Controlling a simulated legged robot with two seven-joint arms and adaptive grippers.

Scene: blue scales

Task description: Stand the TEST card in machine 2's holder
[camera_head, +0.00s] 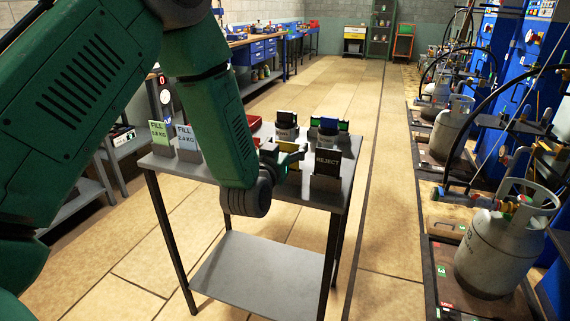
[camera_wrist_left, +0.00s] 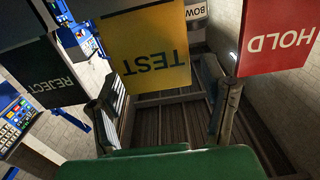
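The yellow TEST card (camera_wrist_left: 147,48) stands in the middle of the left wrist view, its lettering upside down. In the head view only a yellow patch of it (camera_head: 295,166) shows behind my left gripper (camera_head: 288,156). The gripper's two fingers are spread, one toward each side of the card in the wrist view (camera_wrist_left: 165,105). I see no clear contact with it. The black REJECT card (camera_head: 326,162) stands beside it in a holder on the grey table. The red HOLD card (camera_wrist_left: 278,38) is on its other side. I cannot tell which machine is number 2.
The grey table (camera_head: 335,192) also bears a green FILL card (camera_head: 160,133), a pale blue FILL card (camera_head: 187,138) and dark items at its back. Grey gas cylinders (camera_head: 498,252) stand on scales along the right, by blue machines (camera_head: 500,85). The floor between is clear.

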